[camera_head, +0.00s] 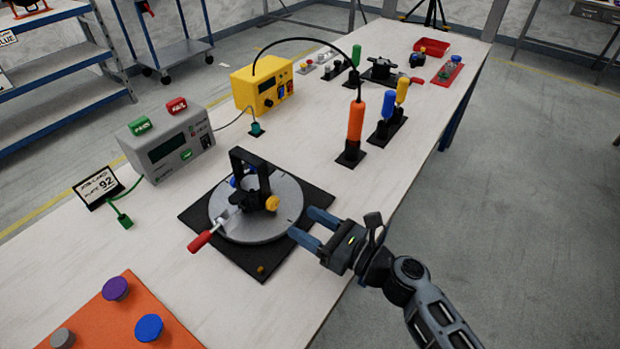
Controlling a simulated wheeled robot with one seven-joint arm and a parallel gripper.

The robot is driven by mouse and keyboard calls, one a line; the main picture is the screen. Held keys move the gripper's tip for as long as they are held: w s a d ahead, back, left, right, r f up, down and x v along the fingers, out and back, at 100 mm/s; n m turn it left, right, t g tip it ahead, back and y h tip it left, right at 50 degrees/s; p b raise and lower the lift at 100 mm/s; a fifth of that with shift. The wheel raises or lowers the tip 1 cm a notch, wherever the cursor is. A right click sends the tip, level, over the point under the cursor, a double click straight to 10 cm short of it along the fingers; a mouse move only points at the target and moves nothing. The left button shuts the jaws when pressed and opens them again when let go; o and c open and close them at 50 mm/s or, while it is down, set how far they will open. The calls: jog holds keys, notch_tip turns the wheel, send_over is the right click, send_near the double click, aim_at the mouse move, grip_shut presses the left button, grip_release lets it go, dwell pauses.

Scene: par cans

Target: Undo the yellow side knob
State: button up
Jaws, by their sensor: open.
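The yellow side knob (272,203) is on the right side of a black fixture with an upright bracket (237,164), which stands on a round grey turntable (287,214). A blue knob (233,182) shows partly on the fixture's other side, behind the bracket. A handle with a red grip (200,241) sticks out at the turntable's lower left. My gripper (306,226) is open and empty, to the right of the turntable, with its blue fingers pointing left toward the yellow knob. The fingers look apart from the knob; their exact height is hard to tell.
A grey tester (167,147) and a yellow power box (263,84) stand behind. An orange screwdriver (355,122) stands upright in a holder, with blue and yellow ones nearby. An orange board (120,325) with coloured knobs lies at the front left. The table's right edge is close.

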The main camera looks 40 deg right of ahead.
aim_at(276, 205)
jog(key=shift+w, duration=0.4)
jog(key=x, duration=0.7)
jog(key=shift+f+p, duration=0.1)
jog(key=shift+p, duration=0.3)
